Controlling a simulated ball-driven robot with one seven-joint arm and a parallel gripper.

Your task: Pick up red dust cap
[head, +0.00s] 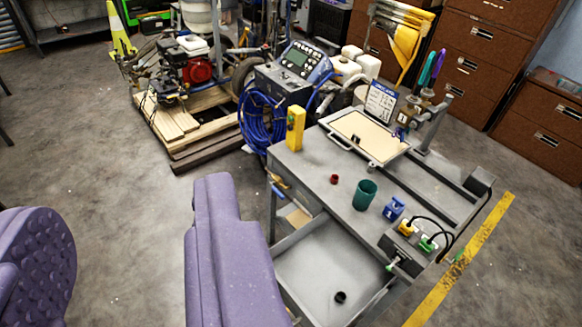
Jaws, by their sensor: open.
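The red dust cap (334,179) is a small red piece on the grey top of the cart (312,205), left of a dark green cup (364,195). My gripper (127,210) shows as two purple fingers at the lower left and bottom centre of the head view. It is open, with only floor visible between the fingers. The cap is up and to the right of the right finger, apart from it.
A yellow box (295,127) stands behind the cap. A blue block (394,208) and a connector box (408,245) are to the right. A framed tray (363,137) lies farther back. The lower cart tray (308,270) holds a black ring (340,297).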

